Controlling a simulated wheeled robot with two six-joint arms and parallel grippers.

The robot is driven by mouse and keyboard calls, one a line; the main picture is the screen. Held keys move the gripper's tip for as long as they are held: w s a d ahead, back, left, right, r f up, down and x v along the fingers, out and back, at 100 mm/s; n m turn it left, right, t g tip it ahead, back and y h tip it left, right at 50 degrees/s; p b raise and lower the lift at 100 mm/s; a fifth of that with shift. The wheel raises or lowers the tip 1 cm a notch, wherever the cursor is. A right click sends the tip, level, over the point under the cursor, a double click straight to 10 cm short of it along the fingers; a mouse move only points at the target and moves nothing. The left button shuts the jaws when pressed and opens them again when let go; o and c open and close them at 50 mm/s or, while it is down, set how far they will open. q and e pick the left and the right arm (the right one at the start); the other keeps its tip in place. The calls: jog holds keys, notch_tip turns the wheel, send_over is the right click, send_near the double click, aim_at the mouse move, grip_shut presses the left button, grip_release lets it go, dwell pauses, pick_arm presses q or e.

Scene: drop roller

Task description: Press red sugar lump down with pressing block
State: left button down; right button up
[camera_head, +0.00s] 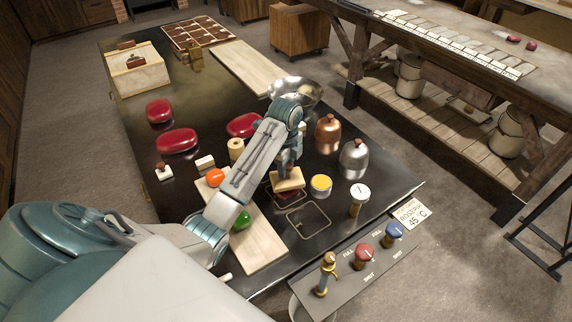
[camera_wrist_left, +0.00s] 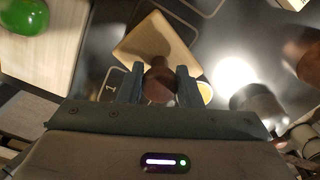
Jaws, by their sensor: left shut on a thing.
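The pressing block (camera_head: 288,184) is a pale wooden slab with a brown knob. My left gripper (camera_head: 290,166) is shut on that knob; in the left wrist view the dark knob (camera_wrist_left: 158,84) is between the two fingers and the slab (camera_wrist_left: 150,42) shows beyond. I cannot tell whether block and lump touch. My right gripper is not in view.
Glossy red lumps (camera_head: 177,141) lie farther back on the black table. A wooden board (camera_head: 262,246) with a green ball (camera_head: 241,221) and an orange ball (camera_head: 215,177) is beside the block. A yellow-topped tin (camera_head: 321,184) and metal domes (camera_head: 354,157) stand right. An empty outlined square (camera_head: 308,222) is in front.

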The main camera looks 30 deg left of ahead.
pick_arm(q)
jog(key=shift+f+b, duration=0.3)
jog(key=shift+f, duration=0.9)
jog(key=shift+s+f, duration=0.1)
jog(key=shift+f, duration=0.05)
jog(key=shift+f, duration=0.1)
dwell(0.4)
dwell(0.4)
